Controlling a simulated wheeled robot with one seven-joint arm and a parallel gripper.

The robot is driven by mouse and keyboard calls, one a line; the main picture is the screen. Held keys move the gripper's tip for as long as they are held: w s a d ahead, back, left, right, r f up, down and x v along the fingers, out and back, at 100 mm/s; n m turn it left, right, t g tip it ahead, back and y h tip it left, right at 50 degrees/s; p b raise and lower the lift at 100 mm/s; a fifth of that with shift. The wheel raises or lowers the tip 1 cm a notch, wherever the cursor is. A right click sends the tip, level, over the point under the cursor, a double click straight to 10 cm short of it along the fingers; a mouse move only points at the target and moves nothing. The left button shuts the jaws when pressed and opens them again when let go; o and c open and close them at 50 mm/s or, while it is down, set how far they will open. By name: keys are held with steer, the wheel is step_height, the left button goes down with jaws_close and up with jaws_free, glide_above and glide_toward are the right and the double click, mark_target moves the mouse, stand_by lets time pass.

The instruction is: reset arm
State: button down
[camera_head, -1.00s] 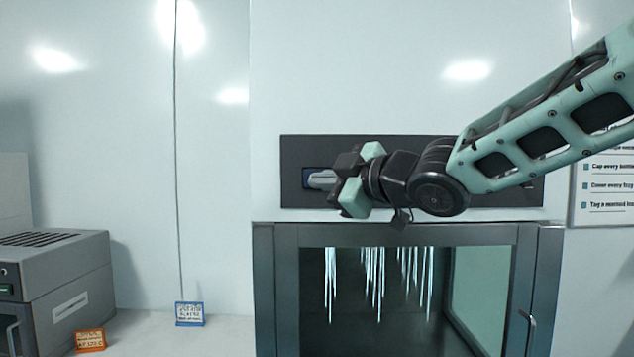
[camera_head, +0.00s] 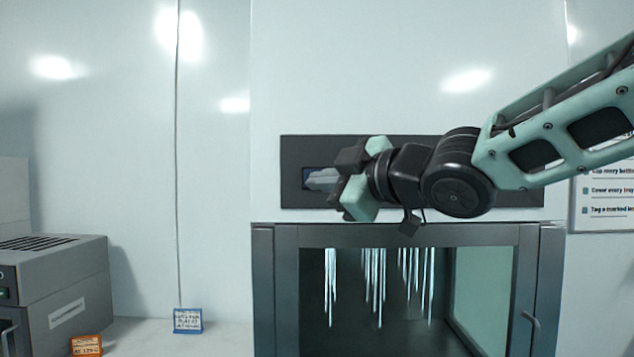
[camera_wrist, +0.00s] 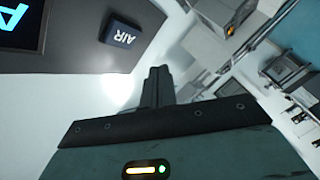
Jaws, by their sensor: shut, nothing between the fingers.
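The wrist view also shows the dark panel (camera_wrist: 85,58) at upper left, with a blue button marked AIR (camera_wrist: 122,35) and part of a lit display (camera_wrist: 15,20). My arm hides much of the panel in the head view.
Below the panel is a glass-fronted cabinet (camera_head: 275,237) with bright streaks inside and a handle at right. A grey box device (camera_head: 60,275) stands at left, near an orange card (camera_head: 87,345) and a blue card (camera_head: 188,320). A text sign (camera_head: 600,200) hangs at right.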

stand_by(0.6)
steer(key=s+d+f+m+g+h, duration=0.3)
steer(key=s+f+m+h, duration=0.15)
steer(key=f, duration=0.75)
steer(key=s+d+f+m+g+h, duration=0.25)
steer(key=s+f, duration=0.35)
steer(key=f, duration=0.5)
steer(key=s+d+f+m+g+h, duration=0.2)
steer(key=s+f, duration=0.3)
steer(key=s, duration=0.4)
steer(key=s+d+f+m+g+h, duration=0.1)
steer(key=s+d+f+g+h, duration=0.1)
steer(key=s+d+f+g, duration=0.3)
steer(key=s, duration=0.4)
steer(key=shift+f+m, duration=0.4)
